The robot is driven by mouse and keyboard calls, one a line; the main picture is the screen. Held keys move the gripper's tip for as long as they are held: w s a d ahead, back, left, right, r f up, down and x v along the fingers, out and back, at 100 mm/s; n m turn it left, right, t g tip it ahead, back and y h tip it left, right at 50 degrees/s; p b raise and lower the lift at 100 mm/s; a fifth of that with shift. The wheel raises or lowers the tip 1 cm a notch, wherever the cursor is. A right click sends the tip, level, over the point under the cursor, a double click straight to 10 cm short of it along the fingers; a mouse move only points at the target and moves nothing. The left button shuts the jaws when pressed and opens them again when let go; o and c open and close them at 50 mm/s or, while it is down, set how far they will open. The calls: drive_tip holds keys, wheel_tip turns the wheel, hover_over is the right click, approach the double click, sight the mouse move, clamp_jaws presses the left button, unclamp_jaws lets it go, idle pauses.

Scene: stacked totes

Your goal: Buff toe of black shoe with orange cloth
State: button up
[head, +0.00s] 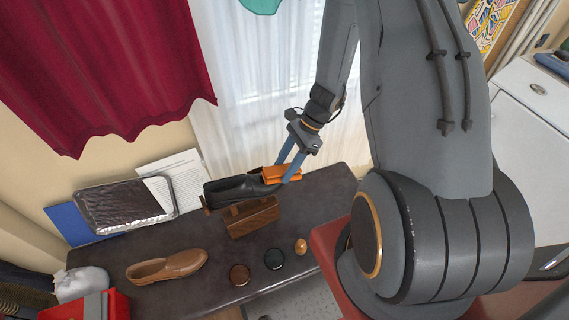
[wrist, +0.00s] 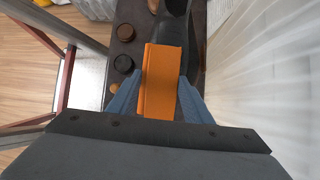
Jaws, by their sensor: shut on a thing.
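The black shoe (head: 238,189) rests on a brown wooden stand (head: 253,217) on the dark table, with its toe toward the right in the head view. The orange cloth (head: 284,174) is folded into a block and lies at the toe end of the shoe. My gripper (head: 286,172) is shut on the orange cloth. In the wrist view, the orange cloth (wrist: 161,82) sits between my two blue fingers (wrist: 157,98), and the black shoe (wrist: 193,45) shows beyond and to the right of it. The cloth hides part of the toe; I cannot tell whether it touches.
A brown shoe (head: 168,267) lies at the table's front left. Two round tins (head: 240,275) (head: 274,259) and a small orange-brown item (head: 301,246) stand in front of the stand. A foil tray (head: 123,204) is at the back left. A red box (head: 88,306) is at lower left.

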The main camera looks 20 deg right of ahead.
drive_tip(key=shift+w, duration=0.15)
drive_tip(key=shift+w+f, duration=0.25)
drive_tip(key=shift+w, duration=0.3)
drive_tip(key=shift+w, duration=0.15)
drive_tip(key=shift+w+b, duration=0.3)
drive_tip(key=shift+w, duration=0.3)
drive_tip(key=shift+s, duration=0.1)
drive_tip(key=shift+s, duration=0.65)
